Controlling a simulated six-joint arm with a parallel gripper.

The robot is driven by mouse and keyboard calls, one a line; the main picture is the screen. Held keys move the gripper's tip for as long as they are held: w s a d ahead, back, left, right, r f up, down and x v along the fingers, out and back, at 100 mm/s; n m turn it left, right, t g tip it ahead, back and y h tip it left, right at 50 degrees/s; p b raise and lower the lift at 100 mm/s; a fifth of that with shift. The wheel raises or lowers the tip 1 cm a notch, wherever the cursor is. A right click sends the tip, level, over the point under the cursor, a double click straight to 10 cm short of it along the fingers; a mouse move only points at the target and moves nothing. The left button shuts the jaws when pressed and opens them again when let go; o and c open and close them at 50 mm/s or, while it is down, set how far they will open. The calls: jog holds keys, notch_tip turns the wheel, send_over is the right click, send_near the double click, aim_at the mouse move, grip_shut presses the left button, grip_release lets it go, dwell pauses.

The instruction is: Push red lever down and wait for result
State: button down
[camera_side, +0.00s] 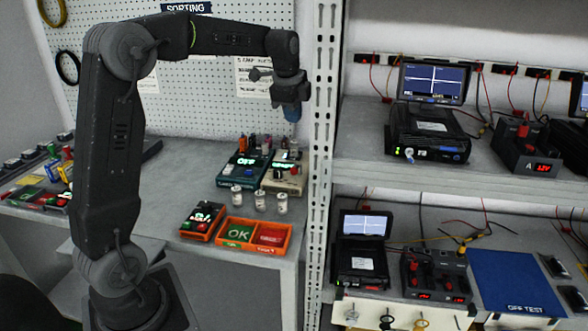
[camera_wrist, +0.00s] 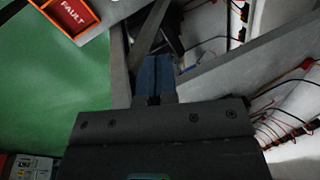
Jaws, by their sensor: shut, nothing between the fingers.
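My gripper (camera_side: 291,113) hangs in the air over the back of the left bench, near the white rack post. Its blue fingers (camera_wrist: 154,78) are shut and empty. Below it stand a teal box (camera_side: 228,182) with an "OFF" display and a beige box (camera_side: 291,187) with a lit display. Small upright parts stick up from both, some reddish. Red parts also show on a black unit (camera_side: 513,150) on the upper shelf and on another black unit (camera_side: 420,280) on the lower shelf. I cannot tell which of these is the red lever. The gripper touches none of them.
An orange tray (camera_side: 233,247) has a green "OK" and a red section; its red "FAULT" label (camera_wrist: 74,8) shows in the wrist view. Several small jars (camera_side: 259,201) stand behind it. The rack post (camera_side: 322,150) and shelves with loose wires lie to the right.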

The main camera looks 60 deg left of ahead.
jog(key=w+a+f+g, duration=0.1)
jog(key=w+a+f, duration=0.1)
jog(key=f, duration=0.3)
jog(key=w+a+f+g, duration=0.2)
jog(key=w+f, duration=0.1)
jog(key=f, duration=0.2)
jog(key=shift+a+m+h, duration=0.3)
jog(key=shift+a, duration=0.05)
jog(key=shift+f, duration=0.2)
jog(key=shift+s+a+f, duration=0.1)
jog(key=shift+a+f, duration=0.05)
jog(key=shift+f, duration=1.55)
jog(key=shift+s+a+f, duration=0.1)
jog(key=shift+a+f, duration=0.05)
jog(key=shift+f, duration=1.55)
jog(key=shift+f, duration=1.2)
jog(key=d, duration=0.1)
jog(key=w+d+r, duration=0.1)
jog(key=shift+w+d, duration=0.3)
jog(key=shift+r, duration=0.1)
